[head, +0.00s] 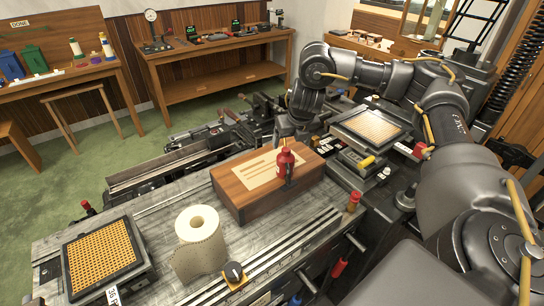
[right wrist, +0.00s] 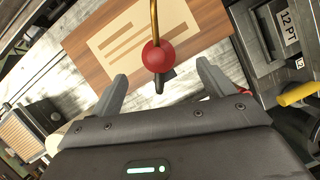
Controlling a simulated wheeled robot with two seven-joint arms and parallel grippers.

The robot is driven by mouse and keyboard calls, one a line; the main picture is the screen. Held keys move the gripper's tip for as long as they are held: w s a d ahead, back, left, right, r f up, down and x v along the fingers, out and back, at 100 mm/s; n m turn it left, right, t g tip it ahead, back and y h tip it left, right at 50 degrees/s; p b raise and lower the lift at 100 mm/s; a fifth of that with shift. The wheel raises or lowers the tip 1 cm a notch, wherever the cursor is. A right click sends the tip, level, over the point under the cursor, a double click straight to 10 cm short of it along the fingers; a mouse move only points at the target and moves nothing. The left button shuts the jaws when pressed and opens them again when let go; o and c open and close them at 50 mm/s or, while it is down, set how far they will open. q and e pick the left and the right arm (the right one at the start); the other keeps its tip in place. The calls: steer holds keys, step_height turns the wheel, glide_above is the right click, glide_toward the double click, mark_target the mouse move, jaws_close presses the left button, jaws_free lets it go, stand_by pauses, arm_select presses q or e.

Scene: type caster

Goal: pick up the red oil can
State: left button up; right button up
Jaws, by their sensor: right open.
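In the right wrist view the red oil can (right wrist: 157,56) shows from above, with a thin brass spout pointing to the top edge and a dark part below the red body. My right gripper (head: 284,137) is just behind and above the can in the head view. In the right wrist view its two fingers (right wrist: 163,85) are apart, with the can ahead of the gap and nothing held. My left gripper is not in view.
A paper roll (head: 199,245) and an orange-grid tray (head: 101,258) stand left of the box on the metal bench. A second grid tray (head: 372,128) is at the right.

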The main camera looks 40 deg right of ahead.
mark_target(289, 150)
steer(key=x, duration=0.2)
steer(key=b+x, duration=0.1)
steer(key=x, duration=0.1)
steer(key=shift+a+f, duration=0.1)
steer(key=shift+f, duration=0.4)
steer(key=shift+f+b, duration=0.2)
steer(key=shift+b, duration=0.1)
steer(key=shift+s+r, duration=0.15)
steer(key=shift+s, duration=0.3)
steer(key=x, duration=0.3)
steer(key=b+x, duration=0.1)
steer(key=x, duration=0.1)
steer(key=shift+a, duration=0.3)
steer(key=shift+d, duration=0.1)
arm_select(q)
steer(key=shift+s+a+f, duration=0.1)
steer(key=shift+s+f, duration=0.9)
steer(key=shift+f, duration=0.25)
